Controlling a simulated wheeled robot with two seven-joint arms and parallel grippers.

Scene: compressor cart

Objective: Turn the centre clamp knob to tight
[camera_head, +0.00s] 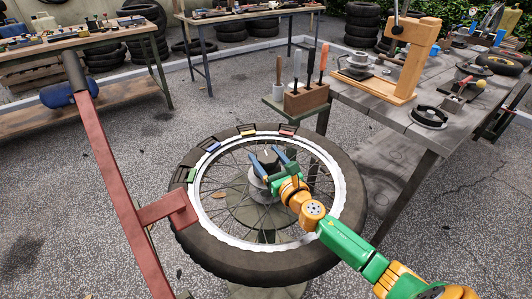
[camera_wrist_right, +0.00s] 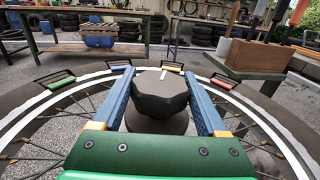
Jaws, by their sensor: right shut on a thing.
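The centre clamp knob (camera_head: 266,156) is dark and faceted, with a white mark on top. It sits at the hub of a spoked wheel with a black tyre (camera_head: 330,250). In the right wrist view the knob (camera_wrist_right: 160,98) stands upright between two blue fingers, its white mark pointing roughly away from my wrist. My right gripper (camera_head: 268,163) comes in from the lower right and is shut on the knob, one finger on each side. The fingers also show in the wrist view (camera_wrist_right: 161,88). The knob's lower part is partly hidden by my gripper. My left gripper is out of view.
Small coloured pieces in dark holders (camera_head: 248,131) line the far rim. A red metal arm (camera_head: 120,185) rises at the left, its red pad beside the tyre. A workbench (camera_head: 410,115) with tools and a wooden handle block (camera_head: 306,98) stands to the right.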

